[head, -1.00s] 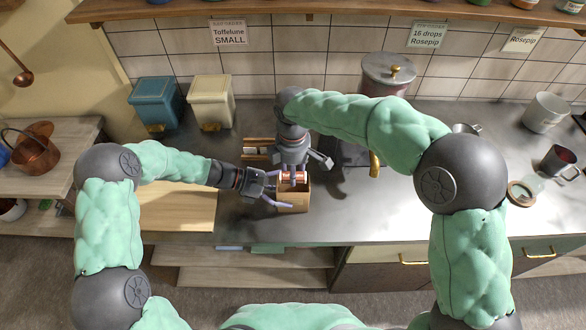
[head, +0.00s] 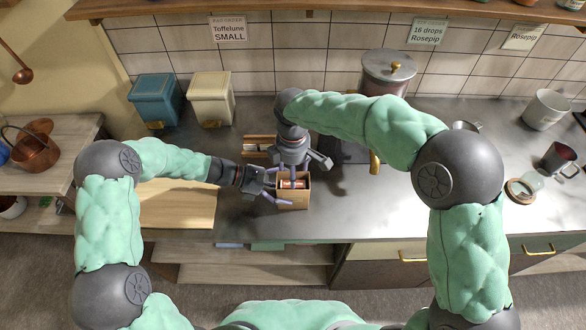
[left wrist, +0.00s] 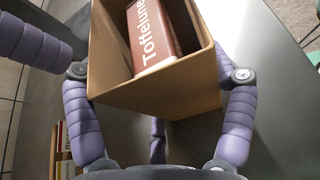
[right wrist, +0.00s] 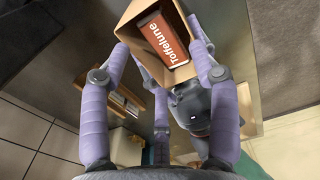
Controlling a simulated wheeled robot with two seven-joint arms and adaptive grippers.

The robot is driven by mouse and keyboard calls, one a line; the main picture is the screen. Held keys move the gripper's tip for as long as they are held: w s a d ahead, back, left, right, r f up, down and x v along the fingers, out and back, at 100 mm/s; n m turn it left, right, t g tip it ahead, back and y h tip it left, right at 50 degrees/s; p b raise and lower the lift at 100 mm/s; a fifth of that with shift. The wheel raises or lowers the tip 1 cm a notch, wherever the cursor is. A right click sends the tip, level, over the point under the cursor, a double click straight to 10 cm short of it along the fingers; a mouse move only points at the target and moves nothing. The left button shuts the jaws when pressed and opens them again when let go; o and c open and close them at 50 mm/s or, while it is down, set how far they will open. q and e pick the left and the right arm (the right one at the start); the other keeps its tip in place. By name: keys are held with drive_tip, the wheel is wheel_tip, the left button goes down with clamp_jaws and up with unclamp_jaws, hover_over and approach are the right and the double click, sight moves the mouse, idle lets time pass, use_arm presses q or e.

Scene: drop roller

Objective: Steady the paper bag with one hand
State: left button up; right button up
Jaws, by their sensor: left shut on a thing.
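The paper bag (head: 293,203) is a small open-topped brown bag standing at the front of the counter; it also shows in the left wrist view (left wrist: 165,97). My left gripper (head: 280,192) is shut on the bag from the left, fingers on both sides. A brown-red packet marked "Toffelune" (right wrist: 163,45) lies tilted inside the bag; the left wrist view also shows it (left wrist: 150,38). My right gripper (right wrist: 160,52) is above the bag with its fingers apart, at the bag's mouth on either side of the packet. The bag's bottom is hidden.
A small wooden rack (head: 258,146) stands behind the bag. Blue (head: 155,101) and cream (head: 211,98) bins stand at the back wall. A dark machine with a lidded container (head: 388,72) is right of the bag.

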drive_tip(key=shift+r, duration=0.1)
wheel_tip(320, 180, up, 12)
idle(0.8)
use_arm(q)
drive_tip(key=o, duration=1)
drive_tip(key=v, duration=1.2)
